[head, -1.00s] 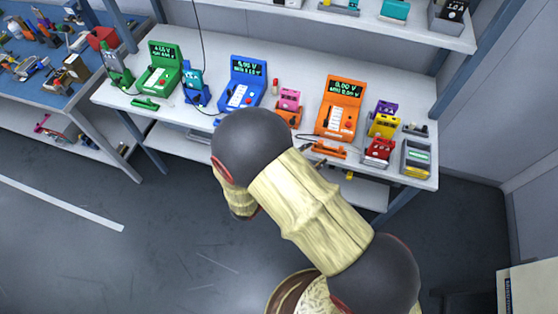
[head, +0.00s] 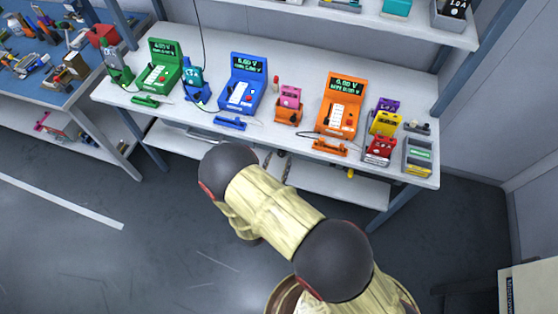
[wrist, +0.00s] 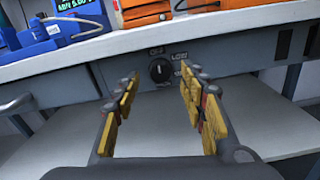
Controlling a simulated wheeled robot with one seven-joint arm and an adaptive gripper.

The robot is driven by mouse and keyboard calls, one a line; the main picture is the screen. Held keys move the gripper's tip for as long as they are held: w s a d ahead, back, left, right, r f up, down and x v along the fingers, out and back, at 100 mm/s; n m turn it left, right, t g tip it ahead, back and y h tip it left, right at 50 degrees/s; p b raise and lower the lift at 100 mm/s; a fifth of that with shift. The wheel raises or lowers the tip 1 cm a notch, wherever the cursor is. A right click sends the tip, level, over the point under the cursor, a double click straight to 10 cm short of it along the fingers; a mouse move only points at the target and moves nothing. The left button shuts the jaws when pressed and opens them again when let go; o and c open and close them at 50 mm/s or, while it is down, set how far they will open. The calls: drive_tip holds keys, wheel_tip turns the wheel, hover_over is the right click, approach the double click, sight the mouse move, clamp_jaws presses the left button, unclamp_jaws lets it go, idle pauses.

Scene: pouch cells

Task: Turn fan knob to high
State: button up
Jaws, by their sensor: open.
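The fan knob (wrist: 159,70) is a round black dial on the grey panel under the bench's front edge, in the wrist view. A label reading OFF is above it and LOW is at its upper right; the other labels are partly hidden or too small to read. A small light mark shows on the knob, seemingly near its top. My gripper (wrist: 160,77) is open, with one yellow-padded finger on each side of the knob in the picture; no contact is visible. In the head view my gripper (head: 276,166) is in front of the bench edge, and the knob cannot be made out.
The white bench (head: 225,133) holds a green tester (head: 160,67), a blue tester (head: 242,84) and an orange tester (head: 340,105), with small fixtures beside them. A lower shelf (head: 330,185) lies under the bench. The floor in front is clear.

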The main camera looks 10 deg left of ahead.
drive_tip(key=shift+w, duration=0.7)
drive_tip(key=shift+d, duration=0.1)
drive_tip(key=c, duration=0.3)
drive_tip(key=c, duration=0.8)
